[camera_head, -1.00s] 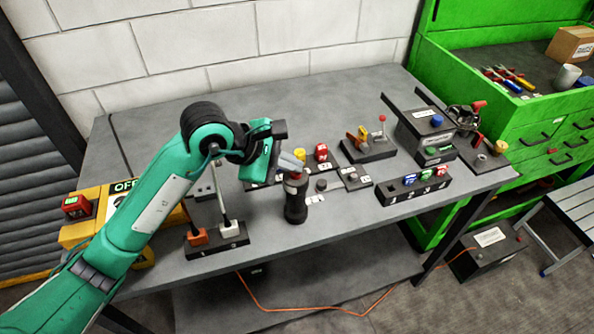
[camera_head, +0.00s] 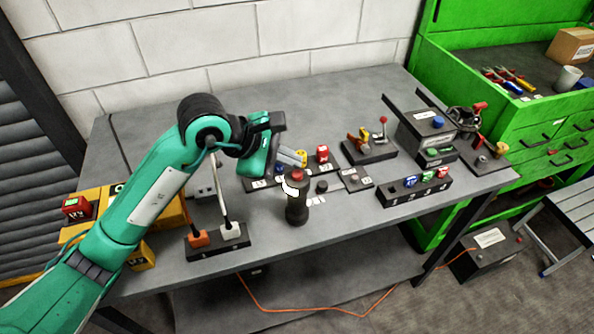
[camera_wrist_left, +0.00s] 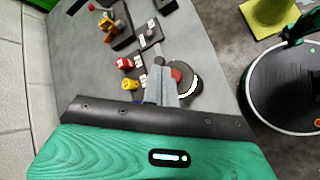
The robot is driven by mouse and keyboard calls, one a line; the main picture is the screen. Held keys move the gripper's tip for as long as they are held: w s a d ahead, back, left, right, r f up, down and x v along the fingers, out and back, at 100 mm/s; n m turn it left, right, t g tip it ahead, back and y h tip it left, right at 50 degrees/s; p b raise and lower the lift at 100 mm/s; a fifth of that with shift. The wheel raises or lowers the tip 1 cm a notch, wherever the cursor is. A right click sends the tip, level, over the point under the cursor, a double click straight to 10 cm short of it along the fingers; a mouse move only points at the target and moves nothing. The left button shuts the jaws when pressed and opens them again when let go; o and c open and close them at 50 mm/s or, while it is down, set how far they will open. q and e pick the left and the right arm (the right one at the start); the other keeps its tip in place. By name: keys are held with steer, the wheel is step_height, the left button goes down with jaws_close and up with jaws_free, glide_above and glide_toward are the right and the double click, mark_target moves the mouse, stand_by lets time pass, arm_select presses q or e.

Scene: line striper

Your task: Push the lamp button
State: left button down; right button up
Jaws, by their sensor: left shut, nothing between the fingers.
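The lamp is a dark upright cylinder (camera_head: 297,211) near the front edge of the grey bench, with a red button (camera_head: 298,175) on top. A bright white band shows on its upper part. In the left wrist view the lamp (camera_wrist_left: 188,88) stands beside the fingers, with its red button (camera_wrist_left: 176,75) partly in view. My left gripper (camera_head: 297,160) is shut and empty, with its fingertips close to the top of the lamp. In the left wrist view its fingers (camera_wrist_left: 160,80) overlap the lamp's edge; I cannot tell whether they touch it. My right gripper is not in view.
Behind the lamp stand a yellow knob (camera_head: 301,157) and a red block (camera_head: 322,153). A switch block (camera_head: 216,242) is to the left. A numbered rack with coloured pieces (camera_head: 413,188) and a lever device (camera_head: 369,150) are to the right. The bench front is mostly clear.

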arm_select(q)
steer(key=shift+r, duration=0.1)
step_height(320, 180, up, 6)
steer(key=shift+f+p, duration=0.1)
steer(key=shift+p, duration=0.75)
